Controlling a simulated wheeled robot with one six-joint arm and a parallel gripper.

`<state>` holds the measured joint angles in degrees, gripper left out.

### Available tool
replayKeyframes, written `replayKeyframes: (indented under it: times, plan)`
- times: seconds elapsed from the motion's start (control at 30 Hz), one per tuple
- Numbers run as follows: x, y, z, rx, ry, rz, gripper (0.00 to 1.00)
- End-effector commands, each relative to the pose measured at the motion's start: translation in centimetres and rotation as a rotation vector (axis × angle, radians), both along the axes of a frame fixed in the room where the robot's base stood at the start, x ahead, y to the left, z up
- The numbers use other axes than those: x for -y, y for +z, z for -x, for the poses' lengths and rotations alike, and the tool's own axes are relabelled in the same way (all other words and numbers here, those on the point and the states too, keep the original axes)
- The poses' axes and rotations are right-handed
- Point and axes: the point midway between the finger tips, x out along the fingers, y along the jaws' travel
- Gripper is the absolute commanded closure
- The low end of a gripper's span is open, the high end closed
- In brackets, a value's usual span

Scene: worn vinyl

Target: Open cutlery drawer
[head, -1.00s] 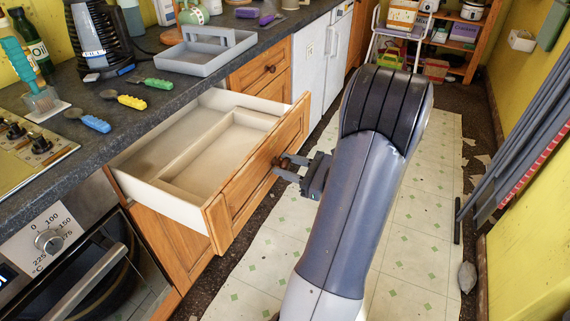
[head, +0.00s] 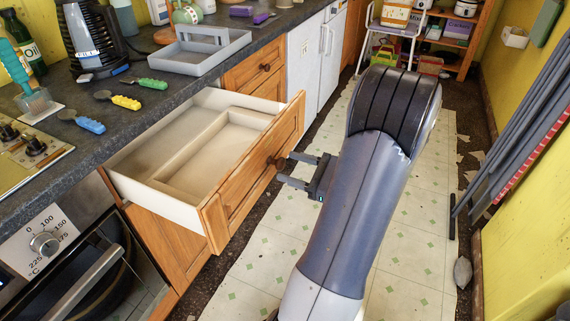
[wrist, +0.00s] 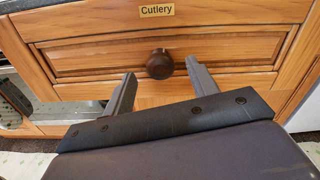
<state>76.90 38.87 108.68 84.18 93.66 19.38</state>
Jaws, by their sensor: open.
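The cutlery drawer (head: 256,181) is pulled well out from the counter, and its pale inside with a divider looks empty. Its wooden front carries a "Cutlery" label (wrist: 157,10) in the wrist view. A round dark knob (wrist: 159,64) sits on the front; in the head view the knob (head: 275,163) is small and partly hidden by a finger. My gripper (head: 305,168) is open at the drawer front, and in the wrist view its two fingers (wrist: 160,82) point at the front on either side below the knob, with nothing between them.
Blue (head: 82,121), yellow (head: 118,99) and green (head: 146,83) handled utensils lie on the dark worktop. A grey tray (head: 200,52) stands behind them. The oven (head: 75,270) is at lower left.

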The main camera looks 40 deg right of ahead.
Motion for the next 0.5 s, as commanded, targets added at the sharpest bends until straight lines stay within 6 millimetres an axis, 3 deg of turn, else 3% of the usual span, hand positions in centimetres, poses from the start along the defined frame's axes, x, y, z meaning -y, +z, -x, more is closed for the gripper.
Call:
replayKeyframes:
  times: [0.3, 0.5]
  plan:
    - [2.0, 0.1, 5.4, 0.000, -0.004, -0.001, 0.44]
    - [2.6, 0.0, 7.1, 0.001, -0.002, -0.002, 0.44]
